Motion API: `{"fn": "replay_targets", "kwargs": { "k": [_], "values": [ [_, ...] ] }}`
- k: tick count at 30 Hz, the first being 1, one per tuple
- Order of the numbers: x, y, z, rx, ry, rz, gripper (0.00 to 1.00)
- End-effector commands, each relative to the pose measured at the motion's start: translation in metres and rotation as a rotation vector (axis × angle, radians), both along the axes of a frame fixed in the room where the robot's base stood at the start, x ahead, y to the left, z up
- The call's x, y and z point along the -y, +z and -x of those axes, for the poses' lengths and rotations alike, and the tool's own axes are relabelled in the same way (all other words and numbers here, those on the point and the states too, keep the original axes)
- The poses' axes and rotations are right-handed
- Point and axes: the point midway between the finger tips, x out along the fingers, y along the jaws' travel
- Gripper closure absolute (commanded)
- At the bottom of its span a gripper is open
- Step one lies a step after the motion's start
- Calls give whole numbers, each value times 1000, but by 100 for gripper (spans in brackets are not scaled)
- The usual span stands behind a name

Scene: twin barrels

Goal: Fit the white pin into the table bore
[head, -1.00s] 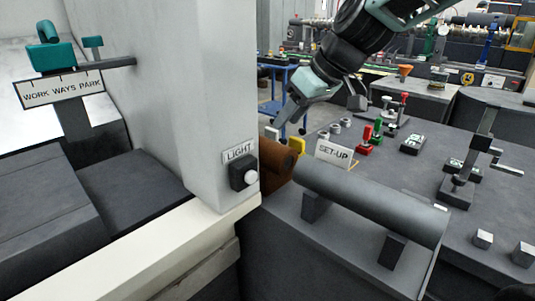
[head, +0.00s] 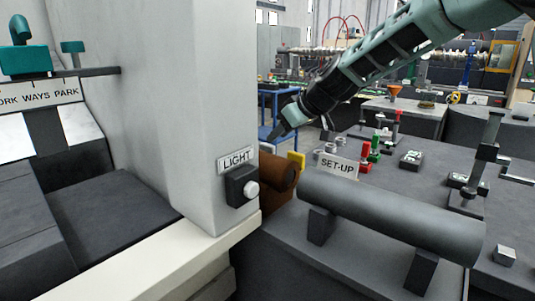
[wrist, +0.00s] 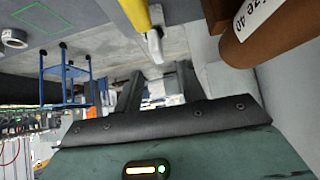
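My gripper (head: 280,133) is just right of the white column, above the back left edge of the set-up table (head: 400,195). Its two fingers (wrist: 158,80) stand apart in the wrist view with nothing held between them. A white piece (wrist: 154,45), which may be the white pin, shows beyond the fingers at the end of a yellow part (wrist: 134,12). The yellow part also shows in the head view (head: 297,160); the white piece does not show clearly there. A grey ring (wrist: 14,38) lies on the table; I cannot tell whether it is the bore.
A brown roll (head: 278,172) lies close beside the column (head: 175,100). A grey cylinder (head: 390,220) rests on blocks in front. A SET-UP sign (head: 338,166), red and green pieces (head: 367,155) and a stand (head: 480,170) occupy the table. A blue trolley (wrist: 62,75) stands beyond.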

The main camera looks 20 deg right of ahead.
Motion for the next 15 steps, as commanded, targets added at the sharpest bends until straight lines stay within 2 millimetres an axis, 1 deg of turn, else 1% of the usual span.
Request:
{"fn": "replay_targets", "kwargs": {
  "k": [1, 3, 8, 15],
  "values": [
    [-3, -6, -4, -2, 1, -1, 60],
    [-6, -10, -9, -1, 1, 0, 60],
    [-9, -17, -14, 0, 0, 0, 60],
    [-20, -42, -34, -2, 0, -2, 60]
  ]
}}
